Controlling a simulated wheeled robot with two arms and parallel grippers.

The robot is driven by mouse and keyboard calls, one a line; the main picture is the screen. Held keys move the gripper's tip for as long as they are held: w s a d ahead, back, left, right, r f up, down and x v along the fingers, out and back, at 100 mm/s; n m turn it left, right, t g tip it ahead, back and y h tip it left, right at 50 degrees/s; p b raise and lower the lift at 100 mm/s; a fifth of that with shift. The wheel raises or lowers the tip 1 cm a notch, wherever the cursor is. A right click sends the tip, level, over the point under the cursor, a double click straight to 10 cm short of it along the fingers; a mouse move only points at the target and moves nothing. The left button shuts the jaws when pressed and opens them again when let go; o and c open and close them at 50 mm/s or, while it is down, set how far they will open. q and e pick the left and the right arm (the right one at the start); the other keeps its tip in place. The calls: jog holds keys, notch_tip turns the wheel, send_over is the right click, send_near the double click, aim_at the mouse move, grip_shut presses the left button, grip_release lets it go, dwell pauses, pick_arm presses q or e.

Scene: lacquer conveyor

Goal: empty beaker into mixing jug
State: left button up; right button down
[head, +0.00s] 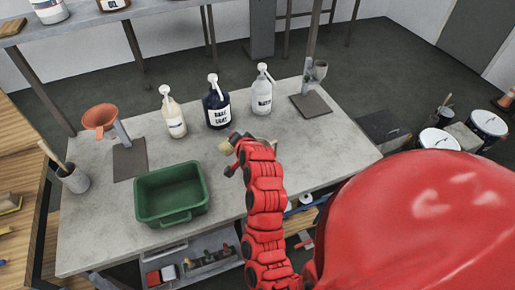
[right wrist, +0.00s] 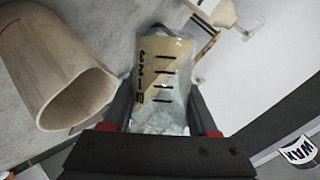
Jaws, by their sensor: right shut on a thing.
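My right gripper (head: 238,152) is over the middle of the worktable in the head view, at the end of a red arm. In the right wrist view it is shut on a clear beaker (right wrist: 160,85) with black marks and numbers. Cream colour shows through the far part of the beaker; the near part looks pale and clear. I cannot tell how much it holds. A beige, open-mouthed vessel (right wrist: 62,80), perhaps the mixing jug, is left of the beaker and apart from it in that view. A small beige shape (head: 225,147) shows beside the gripper in the head view. My left gripper is not in view.
A green bin (head: 172,216) stands left on the worktable (head: 105,221). A white bottle (head: 172,115), a dark bottle (head: 216,107) and another pale bottle (head: 262,92) stand behind my gripper. An orange funnel (head: 100,117) and a grey cup (head: 73,178) are at left.

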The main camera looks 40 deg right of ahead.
jog(key=shift+s, duration=0.25)
jog(key=shift+b, duration=0.3)
jog(key=shift+w+f+m+y, duration=0.2)
jog(key=shift+m+y, duration=0.1)
jog(key=shift+s+a+b, duration=0.1)
jog(key=shift+s+b, duration=0.05)
jog(key=shift+b, duration=0.15)
jog(key=shift+f, duration=0.1)
jog(key=shift+f+t+y+b, duration=0.1)
jog(key=shift+t+y+b, duration=0.2)
jog(key=shift+m, duration=0.3)
